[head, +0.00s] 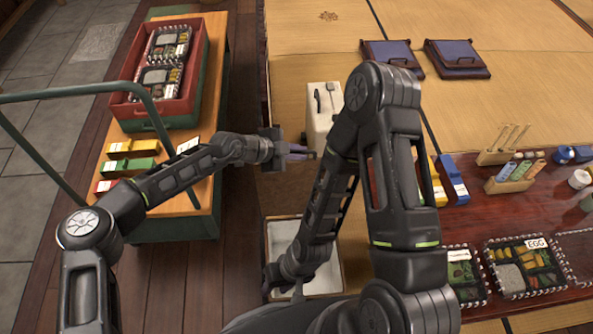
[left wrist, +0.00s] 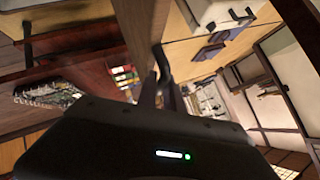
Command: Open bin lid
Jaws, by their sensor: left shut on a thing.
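My left gripper (head: 298,152) reaches in from the left, above the far side of the bin. It is shut on a dark curved handle (left wrist: 163,62), seen close up in the left wrist view. The handle appears fixed to a brown wooden panel, the bin lid (left wrist: 143,28), which also shows in the head view (head: 284,190). The lid looks raised; its exact angle is hard to tell. Below it, the pale bin (head: 274,232) shows its inside. My right gripper (head: 278,282) is low over the bin, its fingers mostly hidden by my right arm.
A wooden cart (head: 222,70) with a red crate (head: 118,107) stands at left. A dark red table (head: 478,220) with bento boxes is at right. Wooden floor (head: 245,215) separates cart and bin.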

